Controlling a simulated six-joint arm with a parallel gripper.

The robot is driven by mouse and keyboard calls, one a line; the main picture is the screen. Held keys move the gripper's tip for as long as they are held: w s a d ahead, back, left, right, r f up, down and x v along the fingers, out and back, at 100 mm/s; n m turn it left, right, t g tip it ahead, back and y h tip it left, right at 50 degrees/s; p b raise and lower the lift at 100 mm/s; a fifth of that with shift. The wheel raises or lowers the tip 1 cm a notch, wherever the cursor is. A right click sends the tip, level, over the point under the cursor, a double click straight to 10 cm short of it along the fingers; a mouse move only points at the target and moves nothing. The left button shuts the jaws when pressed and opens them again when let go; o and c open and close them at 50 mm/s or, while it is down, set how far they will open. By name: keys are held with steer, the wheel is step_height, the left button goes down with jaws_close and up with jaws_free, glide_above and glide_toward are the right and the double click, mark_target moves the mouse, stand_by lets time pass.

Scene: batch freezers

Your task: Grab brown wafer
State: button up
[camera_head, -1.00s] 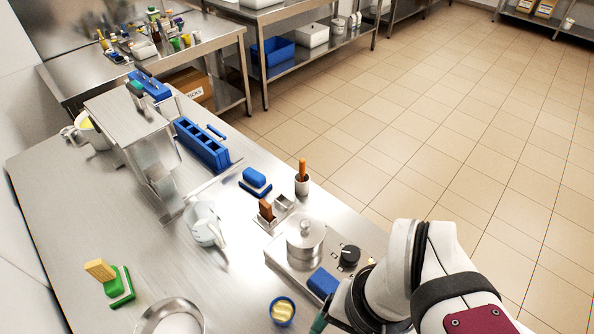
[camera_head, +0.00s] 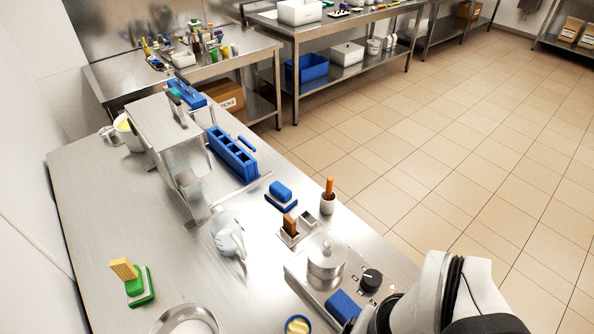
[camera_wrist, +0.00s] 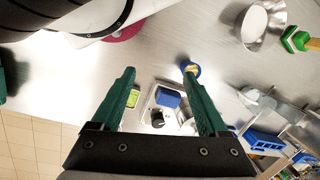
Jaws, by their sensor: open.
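The brown wafer (camera_head: 290,224) stands upright in a small metal holder (camera_head: 288,239) on the steel worktable, behind the hotplate in the head view. My gripper (camera_wrist: 159,72) shows in the wrist view with two green fingers spread apart and nothing between them. It hangs over the table near the hotplate (camera_wrist: 157,117), apart from the wafer. I cannot clearly make out the wafer in the wrist view. In the head view my arm fills the bottom right corner and the fingers are out of sight.
A lidded pot (camera_head: 326,260) stands on the hotplate, with a blue block (camera_head: 343,305) beside it.

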steer(key=w+r+n+h, duration=0.2)
steer(key=w+r+n, duration=0.1)
steer(key=w+n, duration=0.65)
steer(key=n+t+h, duration=0.3)
steer(key=n, duration=2)
glide_above(289, 219)
steer(key=s+a, duration=0.4)
step_height(289, 219, down, 6)
steer(key=x, duration=1.5)
steer(key=shift+w+f, duration=0.2)
steer(key=shift+w, duration=0.1)
jaws_close()
